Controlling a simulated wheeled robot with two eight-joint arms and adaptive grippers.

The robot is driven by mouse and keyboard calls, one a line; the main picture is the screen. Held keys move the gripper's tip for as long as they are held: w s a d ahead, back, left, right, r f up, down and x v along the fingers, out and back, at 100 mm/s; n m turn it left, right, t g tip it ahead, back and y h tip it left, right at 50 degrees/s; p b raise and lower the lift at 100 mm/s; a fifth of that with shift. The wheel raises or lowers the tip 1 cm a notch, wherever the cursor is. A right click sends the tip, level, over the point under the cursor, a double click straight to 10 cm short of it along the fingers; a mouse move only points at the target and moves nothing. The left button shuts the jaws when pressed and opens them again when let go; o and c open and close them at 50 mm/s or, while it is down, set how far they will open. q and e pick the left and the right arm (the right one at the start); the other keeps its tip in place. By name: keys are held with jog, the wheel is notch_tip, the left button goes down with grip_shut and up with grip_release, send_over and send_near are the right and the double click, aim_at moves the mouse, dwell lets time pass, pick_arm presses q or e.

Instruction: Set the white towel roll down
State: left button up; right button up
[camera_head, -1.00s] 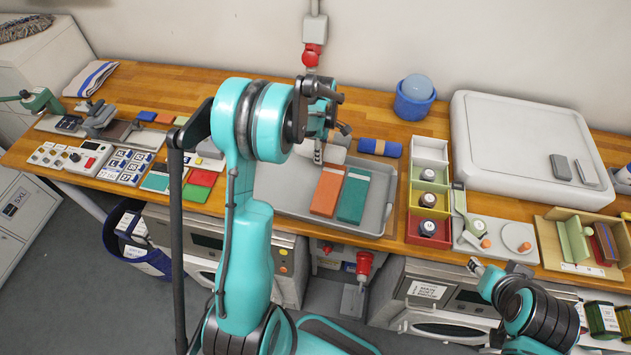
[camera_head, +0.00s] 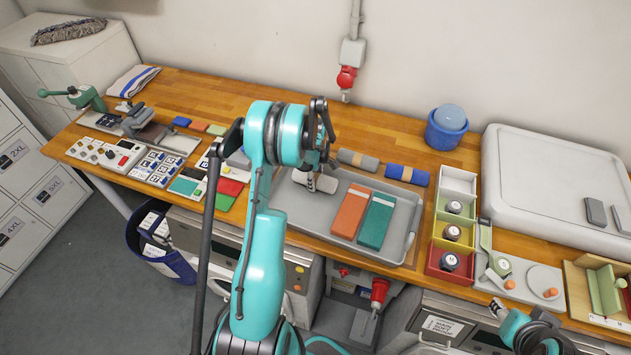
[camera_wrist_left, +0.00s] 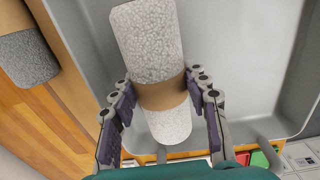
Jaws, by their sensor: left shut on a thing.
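The white towel roll (camera_wrist_left: 148,45), speckled with a brown paper band, lies between my left gripper's fingers (camera_wrist_left: 165,103) in the left wrist view. The fingers are shut on it around the band. In the head view the roll (camera_head: 325,184) shows under my left gripper (camera_head: 313,180), over the back left part of the grey tray (camera_head: 300,218). I cannot tell whether the roll touches the tray floor. My right gripper (camera_head: 498,309) is at the lower right, in front of the bench edge; its jaw state is unclear.
An orange box (camera_head: 350,210) and a teal box (camera_head: 375,220) stand in the tray, right of the roll. A grey roll (camera_head: 358,160) and a blue roll (camera_head: 407,174) lie behind the tray. Coloured bins (camera_head: 441,232) stand to its right.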

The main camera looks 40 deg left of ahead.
pick_arm(q)
jog(key=shift+w+f, duration=0.1)
jog(key=shift+f, duration=0.6)
jog(key=o, duration=1.2)
jog(key=shift+f, duration=0.1)
